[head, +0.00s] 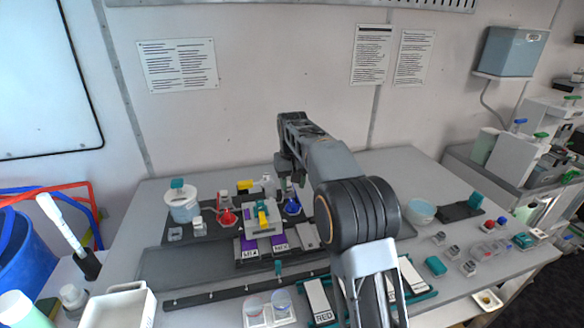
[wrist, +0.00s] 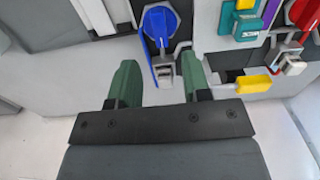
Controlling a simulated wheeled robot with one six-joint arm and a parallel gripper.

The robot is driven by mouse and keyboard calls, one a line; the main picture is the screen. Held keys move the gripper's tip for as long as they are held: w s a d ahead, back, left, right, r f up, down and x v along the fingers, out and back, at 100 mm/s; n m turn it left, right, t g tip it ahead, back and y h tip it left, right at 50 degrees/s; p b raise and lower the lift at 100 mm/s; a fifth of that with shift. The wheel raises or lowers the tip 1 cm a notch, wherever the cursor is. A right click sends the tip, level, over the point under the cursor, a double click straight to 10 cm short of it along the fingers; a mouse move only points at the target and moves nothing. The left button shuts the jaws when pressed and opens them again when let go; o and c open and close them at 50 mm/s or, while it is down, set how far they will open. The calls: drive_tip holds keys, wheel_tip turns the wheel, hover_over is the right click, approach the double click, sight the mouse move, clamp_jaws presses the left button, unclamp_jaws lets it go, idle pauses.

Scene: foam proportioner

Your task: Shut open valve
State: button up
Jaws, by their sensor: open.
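A blue valve handle (head: 292,207) stands on the foam proportioner (head: 263,222), just below my gripper (head: 286,187) in the head view. In the wrist view the blue handle (wrist: 160,24) lies beyond my gripper (wrist: 158,72), roughly in line with the gap between its green fingers. A red valve handle (head: 227,218) stands to the left in the head view and at the upper right in the wrist view (wrist: 304,12). I cannot tell which valve is open.
A yellow handle (wrist: 253,84) sits right of the fingers in the wrist view; a yellow lever (head: 262,214) stands mid-unit. A lidded white tub (head: 183,205) is left. A clear bowl (head: 420,212) and several small containers are right. Bare bench lies behind the bowl.

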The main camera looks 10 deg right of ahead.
wheel_tip(320, 180, up, 7)
drive_tip(key=shift+f, duration=0.2)
idle(0.4)
wheel_tip(320, 180, down, 5)
drive_tip(key=shift+r, duration=0.1)
drive_tip(key=shift+s+f+t, duration=0.15)
drive_tip(key=shift+s+f, duration=0.15)
drive_tip(key=shift+s, duration=0.25)
drive_tip(key=shift+s+f+t, duration=0.15)
drive_tip(key=shift+s+f, duration=0.15)
drive_tip(key=shift+s, duration=0.25)
drive_tip(key=s+f+t, duration=0.1)
drive_tip(key=s+t, duration=0.3)
drive_tip(key=s, duration=2.2)
drive_tip(key=shift+f, duration=0.4)
